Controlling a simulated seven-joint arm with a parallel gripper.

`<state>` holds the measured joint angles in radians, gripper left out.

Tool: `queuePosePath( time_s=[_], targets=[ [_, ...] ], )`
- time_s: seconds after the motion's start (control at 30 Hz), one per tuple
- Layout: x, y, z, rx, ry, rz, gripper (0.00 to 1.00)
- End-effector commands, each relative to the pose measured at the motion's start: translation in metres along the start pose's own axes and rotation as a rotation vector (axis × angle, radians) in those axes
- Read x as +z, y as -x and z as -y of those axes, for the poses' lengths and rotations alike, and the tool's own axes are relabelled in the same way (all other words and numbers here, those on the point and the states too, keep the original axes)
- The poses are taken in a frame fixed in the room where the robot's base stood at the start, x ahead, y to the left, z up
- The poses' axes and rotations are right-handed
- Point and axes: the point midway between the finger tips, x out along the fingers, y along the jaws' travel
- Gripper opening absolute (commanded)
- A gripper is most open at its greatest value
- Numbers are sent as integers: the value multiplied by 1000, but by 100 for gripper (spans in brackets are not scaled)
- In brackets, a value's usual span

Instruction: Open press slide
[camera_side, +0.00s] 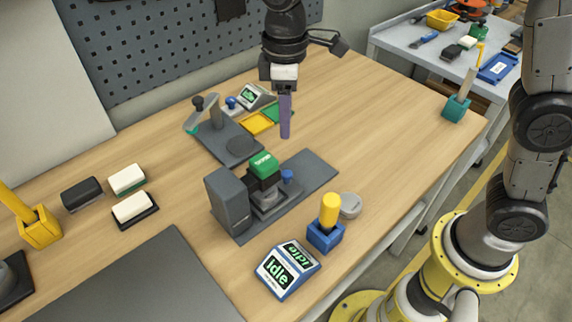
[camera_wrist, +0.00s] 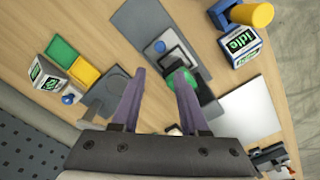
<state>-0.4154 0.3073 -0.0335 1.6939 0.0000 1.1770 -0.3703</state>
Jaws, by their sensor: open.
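The press (camera_side: 228,205) is a dark grey machine on a flat grey base plate (camera_side: 316,170). A green-topped dark block (camera_side: 264,164) shows at its middle, over a lighter grey slide part (camera_side: 268,198). A small blue knob (camera_side: 287,175) sits at the slide's right side. In the wrist view the blue knob (camera_wrist: 160,47) and the green top (camera_wrist: 187,79) lie just beyond my fingertips, the green partly hidden by one finger. My gripper (camera_side: 285,135) points down with purple fingers, above and behind the press, apart from it. In the wrist view my gripper (camera_wrist: 160,72) is open and empty.
A second device with a lever (camera_side: 203,115) stands behind, near yellow (camera_side: 257,123) and green trays. A blue-white "Idle" display (camera_side: 287,268) and a blue holder with a yellow cylinder (camera_side: 325,235) stand in front. Black and white blocks (camera_side: 128,180) lie left.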

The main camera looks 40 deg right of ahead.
Motion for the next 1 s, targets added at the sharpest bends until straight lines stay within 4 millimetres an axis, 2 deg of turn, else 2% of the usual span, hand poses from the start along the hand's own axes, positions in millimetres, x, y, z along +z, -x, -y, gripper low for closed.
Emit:
queuePosePath(
  time_s=[0.17,0.5,0.7,0.83,1.0],
  targets=[
    [1,-19,1,-1,1,2,44],
    [2,-85,1,-1,0,3,44],
    [1,-117,0,0,0,1,44],
    [1,-129,0,0,0,-1,44],
    [0,-135,0,1,0,-2,44]
  ],
)
